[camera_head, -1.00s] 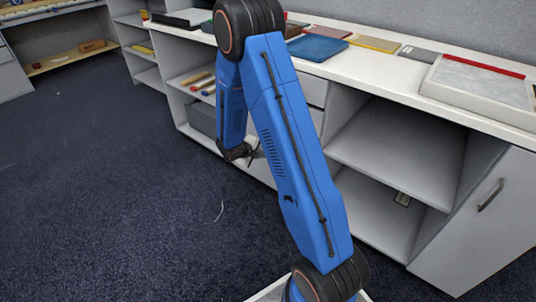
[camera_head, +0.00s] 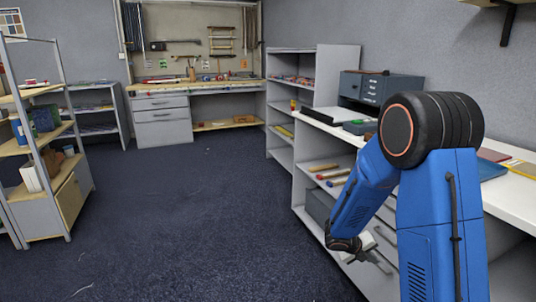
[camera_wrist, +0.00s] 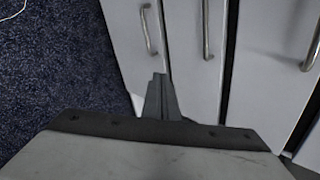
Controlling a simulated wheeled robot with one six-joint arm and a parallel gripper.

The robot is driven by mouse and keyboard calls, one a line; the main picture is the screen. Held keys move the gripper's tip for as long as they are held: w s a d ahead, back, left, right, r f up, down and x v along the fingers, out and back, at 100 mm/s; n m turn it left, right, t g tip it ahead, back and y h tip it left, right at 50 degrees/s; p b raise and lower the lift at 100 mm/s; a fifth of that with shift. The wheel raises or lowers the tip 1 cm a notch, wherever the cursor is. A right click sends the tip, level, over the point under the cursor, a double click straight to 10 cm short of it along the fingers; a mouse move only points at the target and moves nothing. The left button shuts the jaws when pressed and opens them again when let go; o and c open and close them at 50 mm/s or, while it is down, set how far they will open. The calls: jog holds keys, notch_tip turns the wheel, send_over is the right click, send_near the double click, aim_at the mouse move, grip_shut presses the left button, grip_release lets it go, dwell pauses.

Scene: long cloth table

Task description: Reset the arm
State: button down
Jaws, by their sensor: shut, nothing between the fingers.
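My blue arm is folded at the right of the head view, with its elbow up and its forearm hanging down to the left. My gripper (camera_head: 376,264) points down to the right, in front of the cabinet's drawers. In the wrist view my gripper (camera_wrist: 159,84) has its fingers together with nothing between them. Drawer fronts with metal handles (camera_wrist: 206,28) lie beyond the fingertips. I cannot tell the exact gap between them.
A white counter (camera_head: 518,200) with shelves runs along the right. A shelf rack (camera_head: 62,150) stands at the left. A workbench (camera_head: 190,87) stands at the back. Open dark carpet (camera_head: 190,220) lies between. A blue-grey drawer box (camera_head: 385,88) sits on the counter.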

jog(key=s+a+r+m+g+y, duration=0.1)
jog(key=s+a+r+m+y, duration=0.15)
jog(key=s+r+m, duration=1.45)
jog(key=s+a+r+m+t+y, duration=0.1)
jog(key=s+a+r+m+y, duration=0.2)
jog(key=s+a+m, duration=0.2)
jog(key=s+a+r+m+t+y, duration=0.2)
jog(key=s+a+r+m+y, duration=0.1)
jog(key=s+m, duration=0.9)
jog(key=shift+a+r+m, duration=0.5)
jog(key=shift+a+m, duration=0.7)
